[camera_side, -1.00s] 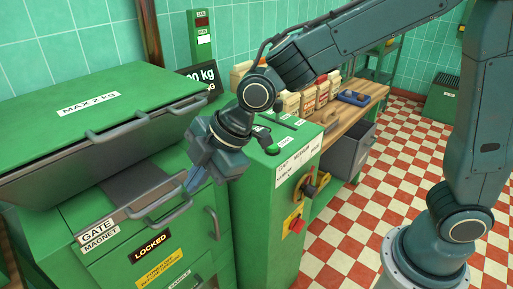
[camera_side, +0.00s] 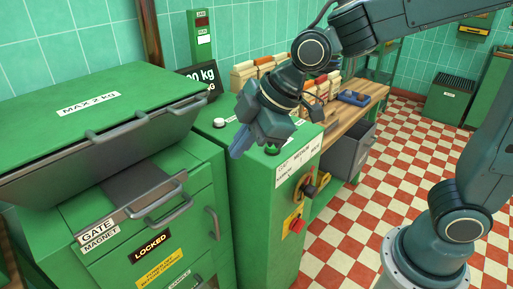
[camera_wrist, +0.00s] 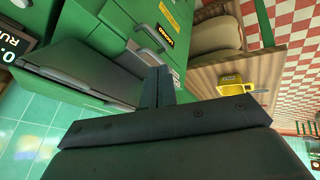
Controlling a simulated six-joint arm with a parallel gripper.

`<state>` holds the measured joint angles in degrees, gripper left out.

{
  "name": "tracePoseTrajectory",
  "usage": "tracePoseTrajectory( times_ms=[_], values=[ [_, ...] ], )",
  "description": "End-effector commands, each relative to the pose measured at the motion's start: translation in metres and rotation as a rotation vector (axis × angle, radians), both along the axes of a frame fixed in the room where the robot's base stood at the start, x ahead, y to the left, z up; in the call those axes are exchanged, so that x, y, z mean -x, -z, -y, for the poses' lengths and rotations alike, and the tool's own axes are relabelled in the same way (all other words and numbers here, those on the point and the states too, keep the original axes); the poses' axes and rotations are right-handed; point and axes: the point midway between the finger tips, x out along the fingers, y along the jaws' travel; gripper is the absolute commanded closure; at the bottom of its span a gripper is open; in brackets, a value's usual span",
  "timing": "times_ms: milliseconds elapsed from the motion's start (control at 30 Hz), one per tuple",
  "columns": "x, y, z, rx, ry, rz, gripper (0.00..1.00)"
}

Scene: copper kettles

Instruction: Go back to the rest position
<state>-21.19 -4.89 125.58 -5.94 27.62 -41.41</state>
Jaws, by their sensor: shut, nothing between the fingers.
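My gripper (camera_side: 238,143) is shut and empty. In the side view it hangs in the air in front of the green control cabinet (camera_side: 270,215), tilted down to the left. It covers part of the cabinet's top. In the wrist view its closed fingers (camera_wrist: 157,88) point toward the green machine with the drawers. Nothing is between them.
At left stands a green machine with a lid labelled MAX 2 KG (camera_side: 90,103), a handle (camera_side: 160,200) and a LOCKED sign (camera_side: 152,244). A wooden bench (camera_side: 350,112) with packets stands behind the cabinet. The checkered floor (camera_side: 370,200) is clear.

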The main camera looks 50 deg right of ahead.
Motion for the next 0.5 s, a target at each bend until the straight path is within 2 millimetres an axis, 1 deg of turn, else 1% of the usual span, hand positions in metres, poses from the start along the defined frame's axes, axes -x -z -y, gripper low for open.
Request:
tracePoseTrajectory(
  times_ms=[33,200,367,500],
  values=[
    [0.007,-0.007,0.014,-0.014,0.059,-0.005,1.00],
    [0.036,-0.020,0.056,-0.062,0.269,-0.046,1.00],
    [0.067,-0.028,0.091,-0.112,0.466,-0.076,1.00],
    [0.096,-0.030,0.117,-0.159,0.642,-0.101,1.00]
  ],
)
